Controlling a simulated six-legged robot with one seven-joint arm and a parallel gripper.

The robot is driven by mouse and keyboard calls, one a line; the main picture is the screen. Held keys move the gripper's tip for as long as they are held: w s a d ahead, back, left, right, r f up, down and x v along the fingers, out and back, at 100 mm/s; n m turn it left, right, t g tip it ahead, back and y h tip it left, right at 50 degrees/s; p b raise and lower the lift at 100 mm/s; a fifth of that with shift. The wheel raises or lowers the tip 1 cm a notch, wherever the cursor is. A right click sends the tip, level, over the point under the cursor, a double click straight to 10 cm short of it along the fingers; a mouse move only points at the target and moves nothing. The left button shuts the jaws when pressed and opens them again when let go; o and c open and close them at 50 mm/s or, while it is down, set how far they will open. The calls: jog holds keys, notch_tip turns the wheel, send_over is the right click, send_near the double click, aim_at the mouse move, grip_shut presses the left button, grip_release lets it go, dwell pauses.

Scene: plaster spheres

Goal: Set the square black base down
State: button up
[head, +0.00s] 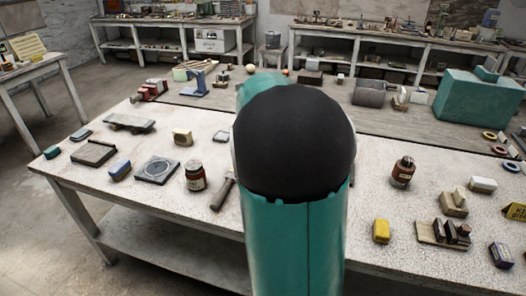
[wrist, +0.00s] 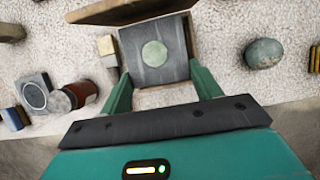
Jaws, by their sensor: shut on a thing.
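The square black base (wrist: 152,72) shows in the wrist view as a dark square slab with a pale green round patch on top. My gripper (wrist: 161,84) has one green finger at its left side and one at its right side, shut on it. A brown wooden piece (wrist: 125,10) with a raised edge lies just beyond and partly around the base. I cannot tell whether the base touches it or the table beneath. In the head view my own arm covers the middle of the table and hides the base and gripper.
In the wrist view, a grey-green rounded stone (wrist: 264,53) sits right of the base.

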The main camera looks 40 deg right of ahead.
jog(key=shift+f, duration=2.55)
jog(key=shift+f, duration=3.95)
jog(key=o, duration=1.5)
jog(key=shift+o, duration=0.2)
jog(key=shift+f, duration=0.1)
jog(key=shift+r, duration=2.15)
